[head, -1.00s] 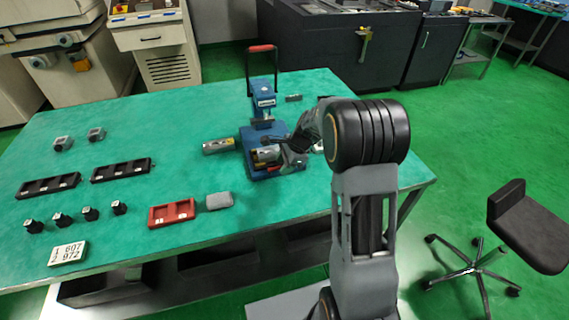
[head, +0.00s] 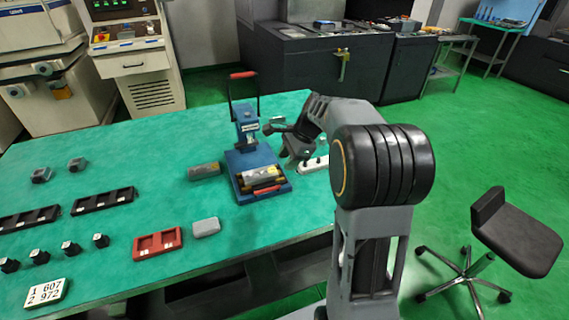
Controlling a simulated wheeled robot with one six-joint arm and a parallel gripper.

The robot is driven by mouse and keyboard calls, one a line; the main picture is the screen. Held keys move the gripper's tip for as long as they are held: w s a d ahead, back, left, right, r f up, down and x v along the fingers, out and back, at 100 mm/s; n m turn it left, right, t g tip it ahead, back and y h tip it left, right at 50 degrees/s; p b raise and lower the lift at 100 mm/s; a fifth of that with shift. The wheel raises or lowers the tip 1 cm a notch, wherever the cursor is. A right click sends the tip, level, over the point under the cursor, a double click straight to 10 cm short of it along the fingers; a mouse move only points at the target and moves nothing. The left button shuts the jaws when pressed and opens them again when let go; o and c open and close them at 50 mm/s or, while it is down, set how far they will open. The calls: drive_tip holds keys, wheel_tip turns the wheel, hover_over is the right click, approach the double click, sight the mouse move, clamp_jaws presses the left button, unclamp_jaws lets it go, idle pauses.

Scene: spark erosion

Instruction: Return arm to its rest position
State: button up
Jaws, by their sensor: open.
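My gripper (head: 287,143) is open, with nothing seen between its fingers. It hangs above the green table, to the right of the blue press (head: 252,160) and apart from it. My arm reaches up from the lower right and bends toward the table. A metal cylinder with yellowish marks (head: 262,178) lies on the base of the press. The press's red-handled lever (head: 243,75) stands raised.
On the green table (head: 140,160) lie a grey cylinder (head: 204,170), a red tray (head: 157,244), a grey block (head: 206,228), black trays (head: 104,201), several small black pieces and a number plate (head: 46,292). A chair (head: 510,235) stands right.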

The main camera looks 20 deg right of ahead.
idle(0.6)
drive_tip(key=s+a+r+n+h+p, duration=0.1)
drive_tip(key=s+a+n, duration=0.1)
drive_tip(key=s+n, duration=0.4)
drive_tip(key=s+a+r+n+t+h+p, duration=0.1)
drive_tip(key=s+a+n+h, duration=0.1)
drive_tip(key=s+n, duration=0.4)
drive_tip(key=s+a+r+n+h+p, duration=0.1)
drive_tip(key=s+a+n, duration=0.1)
drive_tip(key=s+n, duration=0.3)
drive_tip(key=shift+s+a+r+n+h+p, duration=0.3)
drive_tip(key=shift+s+n+p, duration=0.1)
drive_tip(key=shift+s, duration=1.4)
